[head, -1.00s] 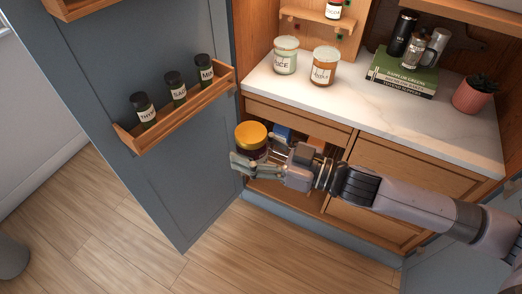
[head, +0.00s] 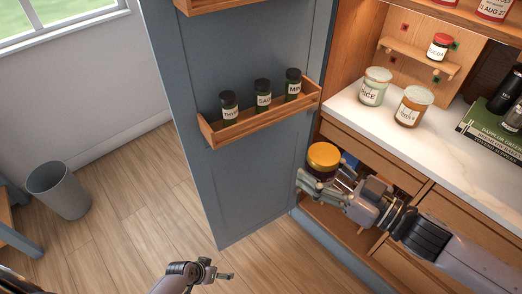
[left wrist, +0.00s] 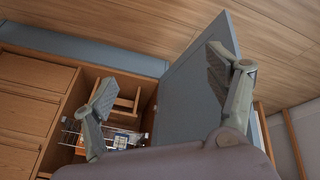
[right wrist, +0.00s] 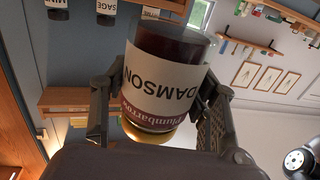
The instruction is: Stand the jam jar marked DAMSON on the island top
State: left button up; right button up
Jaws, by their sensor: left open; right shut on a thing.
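The DAMSON jam jar (right wrist: 165,80) has dark contents, a pale label and a gold lid. It is between the fingers of my right gripper (right wrist: 158,112), which is shut on it. In the head view the jar (head: 323,160) looks roughly upright, in front of the larder opening below the marble counter. My left gripper (head: 222,274) is open and empty, low over the floor at the bottom of the head view. Its spread fingers (left wrist: 165,90) show in the left wrist view. I cannot identify the island top in these frames.
The blue larder door (head: 255,170) stands open beside the jar, with a rack (head: 262,118) of spice jars. The marble counter (head: 440,150) holds two jars and books. A grey bin (head: 60,190) stands at the left. The floor (head: 130,220) between is clear.

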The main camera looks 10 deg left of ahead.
jog(key=shift+r, duration=0.1)
pick_arm(q)
jog(key=w+d+r+m+t+h, duration=0.1)
jog(key=w+d+r+h, duration=0.15)
jog(key=w+r, duration=0.55)
jog(key=w+d+r+m+t+h, duration=0.1)
jog(key=w+d+r+m+h, duration=0.15)
jog(key=r, duration=0.95)
jog(key=w+d+r+m+t+h, duration=0.1)
jog(key=w+d+r+t+h, duration=0.15)
jog(key=w+r, duration=0.55)
jog(key=s+d+r+m+g+h, duration=0.1)
jog(key=s+d+r+m+h, duration=0.1)
jog(key=r, duration=0.6)
jog(key=s+d+r+m+g+h, duration=0.1)
jog(key=d+r+m+h, duration=0.1)
jog(key=r, duration=0.7)
jog(key=m+g+h, duration=0.4)
jog(key=m, duration=0.3)
send_near(325, 154)
jog(key=a, duration=0.2)
jog(key=shift+t+y, duration=0.25)
jog(key=d, duration=0.4)
jog(key=w+d, duration=0.1)
jog(key=d, duration=0.7)
jog(key=shift+w, duration=0.3)
jog(key=shift+c, duration=0.3)
